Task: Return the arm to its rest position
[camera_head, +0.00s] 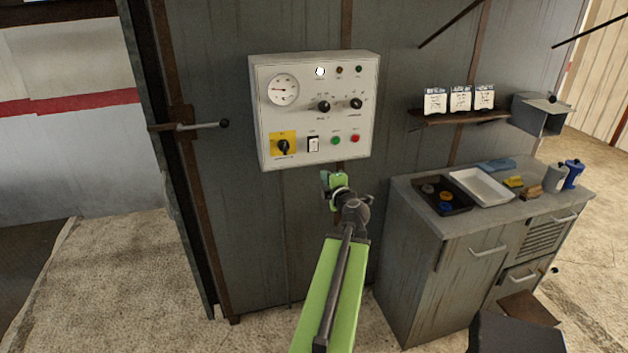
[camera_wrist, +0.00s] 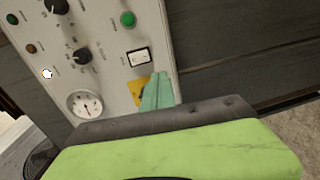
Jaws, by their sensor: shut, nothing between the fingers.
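My arm reaches forward in green and dark grey in the head view. My gripper (camera_head: 334,178) is at its far end, just below the lower edge of a pale control panel (camera_head: 262,118). In the wrist view my gripper (camera_wrist: 158,88) shows as shut green fingers with nothing between them. They overlap part of the panel's yellow switch plate (camera_wrist: 138,85) in that picture. Whether the fingertips touch the panel cannot be told.
The panel hangs on a grey metal wall (camera_head: 225,210) and carries a gauge (camera_head: 283,89), knobs and buttons. A lever (camera_head: 205,125) sticks out at left. A grey cabinet (camera_head: 425,265) with a white tray (camera_head: 482,187) stands right, below a shelf (camera_head: 455,116). Floor is clear at left.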

